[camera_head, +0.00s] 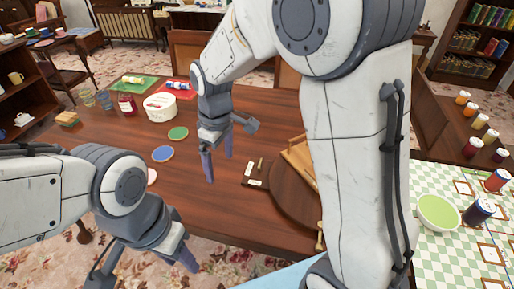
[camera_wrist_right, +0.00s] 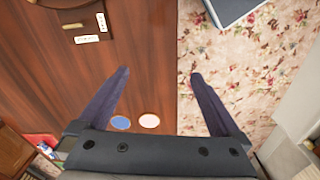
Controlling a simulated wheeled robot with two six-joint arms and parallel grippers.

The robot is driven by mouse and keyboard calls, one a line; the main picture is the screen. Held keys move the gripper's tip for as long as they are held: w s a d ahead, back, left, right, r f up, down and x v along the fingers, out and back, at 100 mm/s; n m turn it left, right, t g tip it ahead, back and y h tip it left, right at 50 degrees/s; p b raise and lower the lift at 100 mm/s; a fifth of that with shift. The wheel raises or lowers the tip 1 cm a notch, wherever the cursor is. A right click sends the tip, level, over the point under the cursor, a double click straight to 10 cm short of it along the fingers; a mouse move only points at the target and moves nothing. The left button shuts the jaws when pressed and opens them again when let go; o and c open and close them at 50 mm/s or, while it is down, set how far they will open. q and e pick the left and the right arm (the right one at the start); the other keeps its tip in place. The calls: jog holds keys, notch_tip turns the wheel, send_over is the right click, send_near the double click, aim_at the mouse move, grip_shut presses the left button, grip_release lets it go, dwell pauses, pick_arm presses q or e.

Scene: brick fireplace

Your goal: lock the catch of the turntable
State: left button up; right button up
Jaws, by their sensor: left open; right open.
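The round dark wooden turntable (camera_head: 290,208) lies on the table, partly hidden behind my right arm. At its left side is a dark plate with a small brass catch (camera_head: 261,163) and two white labels (camera_head: 256,183). The catch also shows at the top left of the right wrist view (camera_wrist_right: 72,26); its labels are too small to read. My right gripper (camera_head: 218,165) is open and empty, pointing down to the left of the catch, apart from it. In its wrist view the fingers (camera_wrist_right: 160,74) straddle the table edge. My left gripper (camera_head: 182,256) is open near the table's front edge, partly hidden.
Blue (camera_head: 162,154) and green (camera_head: 178,133) discs lie on the table left of my right gripper. A white round box (camera_head: 160,107), glasses and colored mats stand farther back. A checkered table with a green bowl (camera_head: 438,212) is at right. Bare tabletop lies between the discs and turntable.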

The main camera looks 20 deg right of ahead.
jog(key=w+d+f, duration=0.4)
jog(key=w+d, duration=0.4)
jog(key=w, duration=0.2)
jog(key=n+p, duration=0.1)
jog(key=n, duration=0.1)
send_over(260, 163)
notch_tip(260, 163, down, 6)
jog(key=shift+h, duration=0.3)
notch_tip(260, 163, down, 10)
jog(key=shift+d+p, duration=0.1)
jog(key=shift+p, duration=0.95)
jog(key=c, duration=1.4)
